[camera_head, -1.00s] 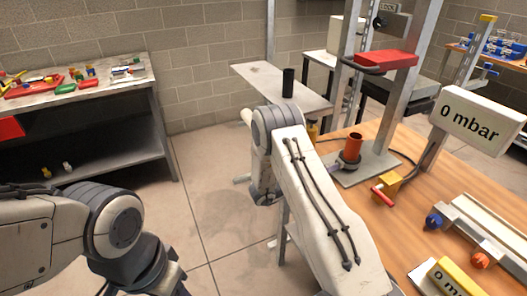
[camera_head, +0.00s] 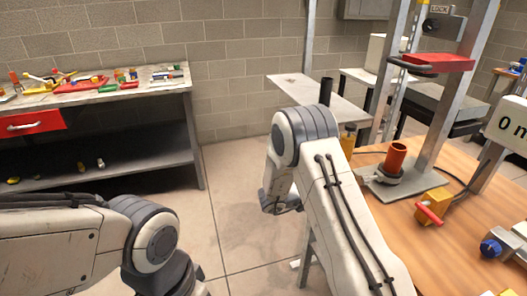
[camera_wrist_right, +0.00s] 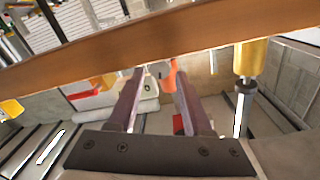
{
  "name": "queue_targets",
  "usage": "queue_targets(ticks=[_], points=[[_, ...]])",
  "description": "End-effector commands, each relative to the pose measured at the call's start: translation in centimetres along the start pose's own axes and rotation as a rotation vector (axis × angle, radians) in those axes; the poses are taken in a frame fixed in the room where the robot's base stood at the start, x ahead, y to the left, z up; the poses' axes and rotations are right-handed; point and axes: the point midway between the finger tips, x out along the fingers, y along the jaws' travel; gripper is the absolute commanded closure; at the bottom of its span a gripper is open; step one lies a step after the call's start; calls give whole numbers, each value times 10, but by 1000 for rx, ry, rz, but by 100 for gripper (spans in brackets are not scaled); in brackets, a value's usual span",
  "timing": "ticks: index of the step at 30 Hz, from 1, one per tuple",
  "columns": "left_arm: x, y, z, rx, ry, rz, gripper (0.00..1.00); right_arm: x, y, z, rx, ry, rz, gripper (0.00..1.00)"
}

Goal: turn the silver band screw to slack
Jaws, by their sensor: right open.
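An orange-red pipe (camera_head: 396,157) stands upright in a grey ring fitting (camera_head: 384,178) on a metal plate on the wooden bench. The silver band screw is too small to make out. In the right wrist view, my right gripper (camera_wrist_right: 160,82) is open, with nothing between its two dark fingers. The wooden bench edge (camera_wrist_right: 75,60) crosses beyond its fingertips. A yellow-handled tool (camera_wrist_right: 251,58) with a metal shaft hangs upright to the right of the fingers, apart from them. My left arm enters at lower left of the head view; its gripper is out of view.
A yellow block with a red handle (camera_head: 432,211) and a blue-knobbed part (camera_head: 491,248) sit on the bench. A metal post with a red bracket (camera_head: 437,63) rises behind the pipe. A shelf table (camera_head: 150,97) with small items stands at left. Floor between is clear.

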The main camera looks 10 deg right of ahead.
Motion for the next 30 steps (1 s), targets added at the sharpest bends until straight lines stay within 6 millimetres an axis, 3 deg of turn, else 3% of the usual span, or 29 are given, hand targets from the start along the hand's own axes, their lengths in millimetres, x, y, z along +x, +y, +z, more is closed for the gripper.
queue_targets(ticks=[8,17,30], points=[[2,0,0,0,-1,0,50,-55,-4,-3,4,-13,-12,50],[-21,2,-1,0,0,0,50,-82,-59,-10,40,-267,-219,50],[-46,3,-2,0,0,0,50,-147,-115,-27,21,-576,-497,50]])
